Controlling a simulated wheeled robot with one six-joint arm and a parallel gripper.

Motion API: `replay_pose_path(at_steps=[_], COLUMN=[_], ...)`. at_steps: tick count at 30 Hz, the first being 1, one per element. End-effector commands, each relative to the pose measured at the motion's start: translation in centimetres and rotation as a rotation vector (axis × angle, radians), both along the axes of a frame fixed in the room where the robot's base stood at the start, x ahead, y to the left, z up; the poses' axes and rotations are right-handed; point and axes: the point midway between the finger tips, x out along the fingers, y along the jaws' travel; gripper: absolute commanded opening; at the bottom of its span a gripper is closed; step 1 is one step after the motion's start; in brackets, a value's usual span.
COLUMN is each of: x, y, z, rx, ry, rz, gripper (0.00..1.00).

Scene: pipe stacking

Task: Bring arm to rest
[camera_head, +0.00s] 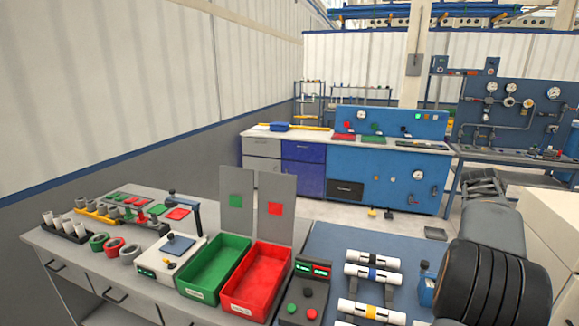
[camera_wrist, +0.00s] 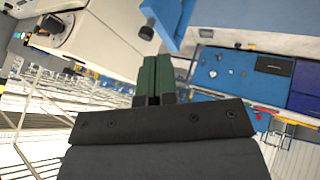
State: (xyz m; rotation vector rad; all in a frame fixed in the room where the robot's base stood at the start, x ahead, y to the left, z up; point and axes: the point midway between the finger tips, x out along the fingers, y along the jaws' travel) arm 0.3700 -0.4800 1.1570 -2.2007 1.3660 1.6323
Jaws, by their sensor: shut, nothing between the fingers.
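My gripper (camera_wrist: 160,80) shows in the wrist view with its two dark green fingers pressed together and nothing between them. It is away from the workbench, and a pale machine or cabinet (camera_wrist: 95,40) fills the upper left of that view. In the head view my grey and black arm is at the right edge, beside the bench; the fingertips cannot be made out there.
A green bin (camera_head: 205,285) and a red bin (camera_head: 245,300) stand on the bench next to a scale (camera_head: 165,262). Grey pipe pieces (camera_head: 65,226) stand at the far left.

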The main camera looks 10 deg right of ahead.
Motion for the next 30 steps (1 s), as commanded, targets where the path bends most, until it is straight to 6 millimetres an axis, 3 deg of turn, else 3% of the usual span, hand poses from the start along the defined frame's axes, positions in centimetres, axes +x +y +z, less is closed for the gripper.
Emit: replay_pose_path(at_steps=[2,5,11,15,18,21,24,30], x=[-0.2,-0.6,0.6,-0.9,-3.0,-5.1,-6.5,-6.8], y=[1.1,5.3,21.1,31.6,37.9,42.4,45.3,47.8], z=[-3.0,-6.0,-8.6,-9.9,-10.9,-11.5,-11.4,-10.0], rx=[0.070,0.175,0.346,0.429,0.470,0.492,0.490,0.466], ry=[0.013,0.012,-0.004,-0.005,-0.002,-0.003,-0.011,-0.044], rz=[-0.001,0.018,0.201,0.355,0.471,0.580,0.678,0.796], gripper=[0.00,0.00,0.00,0.00,0.00,0.00,0.00,0.00])
